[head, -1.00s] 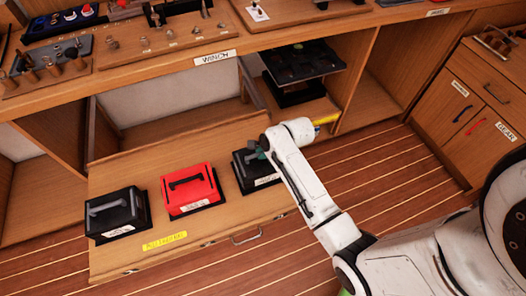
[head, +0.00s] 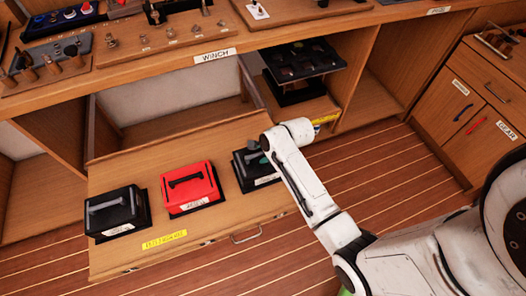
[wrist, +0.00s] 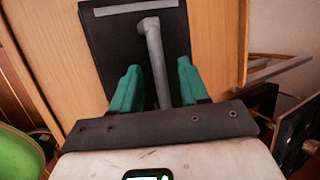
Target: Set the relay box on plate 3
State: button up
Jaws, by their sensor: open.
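Three boxes with top handles sit in a row on a pulled-out wooden board: a black box (head: 116,208) at left, a red box (head: 190,186) in the middle and a dark box (head: 252,176) at right. Their white labels are too small to read, so I cannot tell which is the relay box. My gripper (wrist: 158,66) is open at the right dark box, its teal fingers on either side of the grey handle (wrist: 154,40). I cannot tell whether they touch it. In the head view my arm partly hides this box. I cannot identify plate 3.
A yellow label (head: 164,241) and a metal pull (head: 246,235) are at the board's front. A black tray (head: 302,60) sits in the open cabinet bay behind. A counter (head: 170,55) with fittings runs above. Striped floor is clear at right.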

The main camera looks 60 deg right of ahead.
jog(key=p+v, duration=0.2)
jog(key=v, duration=0.8)
jog(key=shift+s+r, duration=0.25)
jog(key=shift+r, duration=0.1)
jog(key=s+a+r+n+g, duration=0.1)
jog(key=s+a+n, duration=0.5)
jog(key=n, duration=0.6)
jog(key=s+a+r+n+g+p, duration=0.1)
jog(key=s+a+r+n+g, duration=0.1)
jog(key=s+a+n, duration=0.5)
jog(key=s+n+g, duration=0.1)
jog(key=n, duration=0.3)
jog(key=shift+a+n+g+h+p, duration=0.25)
jog(key=shift+n+g+h+p, duration=0.05)
jog(key=shift+n+g, duration=0.1)
